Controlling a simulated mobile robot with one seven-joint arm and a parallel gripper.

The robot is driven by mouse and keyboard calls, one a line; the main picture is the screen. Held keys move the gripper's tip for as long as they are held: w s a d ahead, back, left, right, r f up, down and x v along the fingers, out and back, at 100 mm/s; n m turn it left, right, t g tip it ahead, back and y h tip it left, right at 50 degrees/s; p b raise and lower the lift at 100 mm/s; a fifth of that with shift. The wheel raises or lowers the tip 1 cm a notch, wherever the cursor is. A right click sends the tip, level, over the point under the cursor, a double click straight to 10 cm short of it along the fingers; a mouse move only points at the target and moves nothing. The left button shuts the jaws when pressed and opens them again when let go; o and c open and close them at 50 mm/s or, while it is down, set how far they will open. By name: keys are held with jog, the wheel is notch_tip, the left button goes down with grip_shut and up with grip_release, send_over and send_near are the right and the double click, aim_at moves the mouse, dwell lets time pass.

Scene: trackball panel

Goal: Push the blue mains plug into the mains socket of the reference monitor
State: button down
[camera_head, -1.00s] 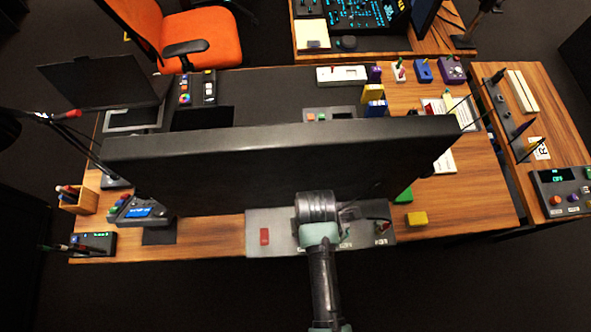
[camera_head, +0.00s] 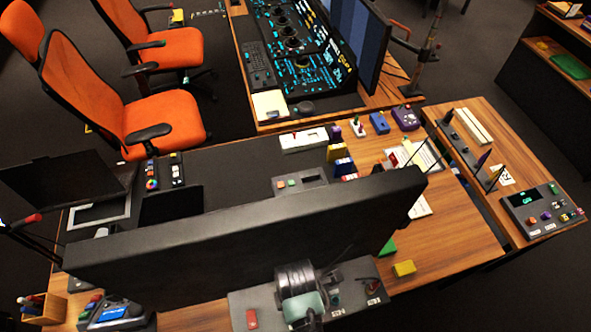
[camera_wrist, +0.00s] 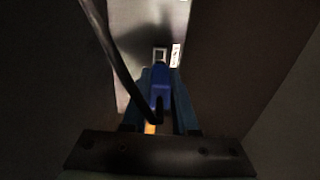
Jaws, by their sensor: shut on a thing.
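The blue mains plug (camera_wrist: 161,88) is between the fingers of my gripper (camera_wrist: 160,95) in the wrist view, with its dark cable looping up to the left. My gripper is shut on it. A small dark mains socket (camera_wrist: 160,54) with a pale rim shows on the grey panel (camera_wrist: 140,22) just beyond the plug's front end. I cannot tell whether the two touch, but the socket opening still shows. In the head view my wrist (camera_head: 297,285) is over the panel (camera_head: 345,278) behind the black reference monitor (camera_head: 240,220); my fingers and the plug are hidden there.
A red part (camera_head: 252,319) is on the panel left of my wrist. A yellow block (camera_head: 404,268) and a green block (camera_head: 389,246) lie to the right. The monitor's tall back stands close beyond my wrist. Bare wood (camera_head: 460,245) is free at right.

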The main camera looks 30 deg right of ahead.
jog(key=shift+f+b, duration=1.2)
jog(key=shift+f, duration=0.85)
jog(key=shift+f+b, duration=0.5)
jog(key=shift+f, duration=0.85)
dwell(0.7)
jog(key=c, duration=0.6)
grip_release()
jog(key=shift+r, duration=0.1)
notch_tip(320, 180, up, 13)
jog(key=shift+f+b, duration=0.1)
jog(key=shift+b, duration=0.7)
